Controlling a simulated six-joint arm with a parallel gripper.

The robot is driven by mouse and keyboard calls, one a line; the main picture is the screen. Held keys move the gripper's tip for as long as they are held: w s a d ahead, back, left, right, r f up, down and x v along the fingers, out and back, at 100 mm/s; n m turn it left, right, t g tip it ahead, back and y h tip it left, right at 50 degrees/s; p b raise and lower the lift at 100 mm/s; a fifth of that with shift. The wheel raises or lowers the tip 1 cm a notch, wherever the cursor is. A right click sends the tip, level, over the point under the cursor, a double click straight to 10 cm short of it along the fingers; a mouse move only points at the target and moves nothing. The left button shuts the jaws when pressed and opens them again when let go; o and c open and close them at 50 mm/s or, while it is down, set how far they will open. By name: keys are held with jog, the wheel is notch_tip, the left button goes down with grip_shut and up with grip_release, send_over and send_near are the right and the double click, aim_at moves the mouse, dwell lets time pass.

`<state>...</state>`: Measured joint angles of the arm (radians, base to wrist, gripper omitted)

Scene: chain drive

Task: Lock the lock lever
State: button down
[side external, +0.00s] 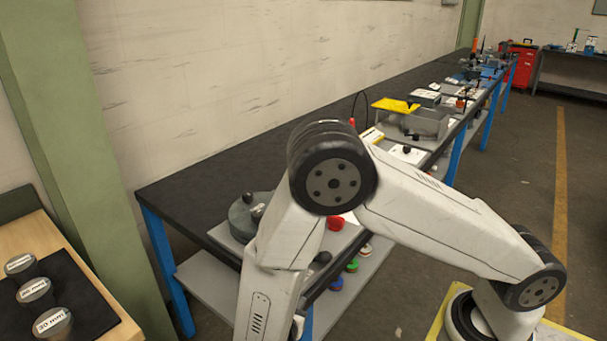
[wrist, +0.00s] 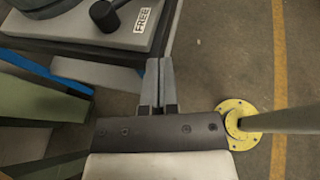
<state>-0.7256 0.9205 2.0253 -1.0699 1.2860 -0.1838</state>
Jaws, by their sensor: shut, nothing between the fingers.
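A lever with a black round knob (wrist: 103,15) lies on a grey plate (wrist: 127,50) at the top left of the wrist view. A white label reading FREE (wrist: 145,20) is just right of the knob. My gripper (wrist: 158,62) is shut and empty, with its fingertips close to the plate's lower right corner in the picture. The knob lies up and left of the fingertips, apart from them. The rest of the lever is cut off or unclear. In the side external view my gripper is not visible, and I cannot make out the lever surely.
A dark bench (side external: 185,200) with blue legs runs along the wall, bearing a grey round fixture (side external: 240,222) and several devices farther back. Coloured caps (side external: 336,283) lie on its lower shelf. A wooden table (side external: 100,335) with labelled cylinders stands at left. Open floor lies right.

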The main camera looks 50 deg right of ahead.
send_near(319, 261)
jog(key=d+f, duration=0.4)
jog(key=shift+w+d, duration=0.2)
jog(key=shift+d, duration=0.2)
jog(key=shift+w+d+r, duration=0.1)
jog(key=shift+d, duration=0.3)
jog(key=shift+w+d+r, duration=0.1)
jog(key=shift+w+d, duration=0.05)
jog(key=shift+d, duration=0.25)
